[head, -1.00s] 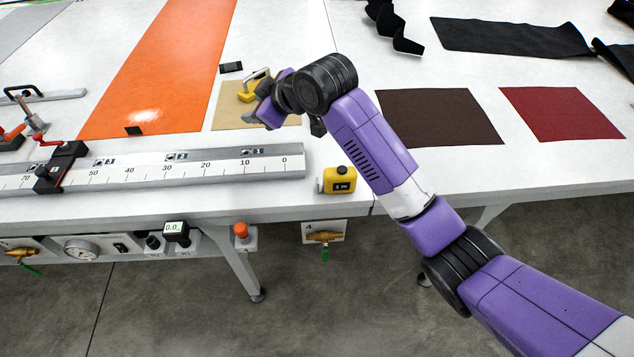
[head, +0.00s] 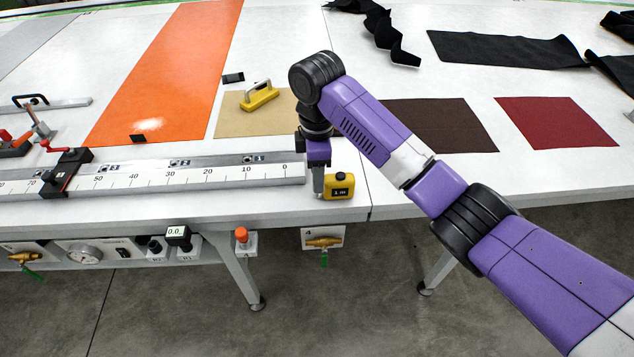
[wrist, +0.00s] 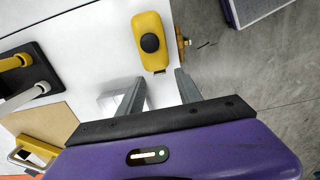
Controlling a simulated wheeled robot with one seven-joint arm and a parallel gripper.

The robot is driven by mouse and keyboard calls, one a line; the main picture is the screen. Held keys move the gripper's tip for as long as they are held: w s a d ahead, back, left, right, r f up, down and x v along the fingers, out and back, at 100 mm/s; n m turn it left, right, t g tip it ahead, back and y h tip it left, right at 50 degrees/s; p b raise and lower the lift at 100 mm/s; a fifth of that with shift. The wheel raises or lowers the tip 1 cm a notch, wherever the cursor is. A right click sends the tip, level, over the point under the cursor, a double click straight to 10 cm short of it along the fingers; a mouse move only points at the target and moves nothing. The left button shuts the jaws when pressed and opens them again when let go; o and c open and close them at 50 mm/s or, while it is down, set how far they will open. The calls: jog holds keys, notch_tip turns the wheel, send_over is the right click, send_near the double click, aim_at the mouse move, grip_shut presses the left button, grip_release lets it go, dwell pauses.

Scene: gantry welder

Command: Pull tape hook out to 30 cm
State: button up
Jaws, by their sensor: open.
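The yellow tape measure (head: 341,187), marked "1 m", sits on the white table near its front edge, just right of the ruler's 0 end. In the wrist view the tape measure (wrist: 149,40) shows from above with a round black button, beyond my fingertips. A small tab shows at its near end, probably the hook. My gripper (head: 319,190) points down, just left of the tape measure. In the wrist view my gripper (wrist: 159,82) has its two fingers apart with nothing between them. The ruler (head: 200,176) is numbered from 0 at its right end upward to the left.
A black and red clamp stop (head: 67,173) sits on the ruler near 60 to 70. Brown (head: 441,126) and red (head: 556,123) sheets lie right. The table around the tape measure's right is clear.

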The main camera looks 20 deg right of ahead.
jog(key=shift+f, duration=1.9)
grip_shut()
